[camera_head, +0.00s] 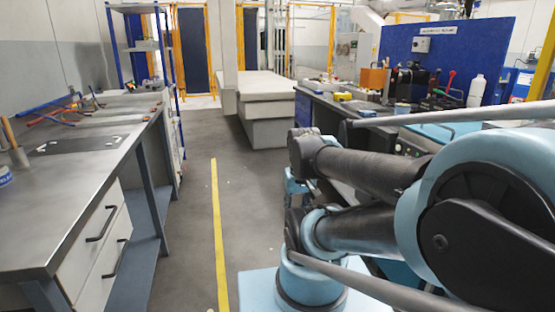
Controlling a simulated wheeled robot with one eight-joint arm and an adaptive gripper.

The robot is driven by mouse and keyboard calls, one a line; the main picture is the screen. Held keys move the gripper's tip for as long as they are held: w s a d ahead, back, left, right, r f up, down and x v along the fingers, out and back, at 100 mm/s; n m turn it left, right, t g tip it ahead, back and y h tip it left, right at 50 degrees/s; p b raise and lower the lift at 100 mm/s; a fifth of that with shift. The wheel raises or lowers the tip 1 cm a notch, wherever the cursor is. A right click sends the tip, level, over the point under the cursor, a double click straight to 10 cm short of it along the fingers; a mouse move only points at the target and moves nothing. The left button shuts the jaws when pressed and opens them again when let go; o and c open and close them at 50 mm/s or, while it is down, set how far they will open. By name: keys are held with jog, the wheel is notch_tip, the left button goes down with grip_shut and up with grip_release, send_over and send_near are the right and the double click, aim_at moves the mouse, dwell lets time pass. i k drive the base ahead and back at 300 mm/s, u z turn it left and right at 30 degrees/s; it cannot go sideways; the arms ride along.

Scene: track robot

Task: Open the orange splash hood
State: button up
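A small orange box-like thing (374,78) stands on the dark workbench at the back right, beside dark machine parts. It is the only orange thing on that bench that could be the splash hood. It is too small and far off to tell whether it is open or shut. My folded arm fills the lower right and covers part of the bench front. I cannot make out my gripper in this view. My visible arm links are well short of the orange thing.
A grey workbench (75,190) with drawers runs along the left. The right workbench (335,101) carries tools, a yellow item (342,96) and a white bottle (476,90). A grey block-like table (268,84) stands ahead. The floor aisle with a yellow line (217,220) is clear.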

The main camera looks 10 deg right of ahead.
aim_at(373, 78)
jog(key=z, duration=0.7)
jog(key=i, duration=1.3)
jog(key=z, duration=0.65)
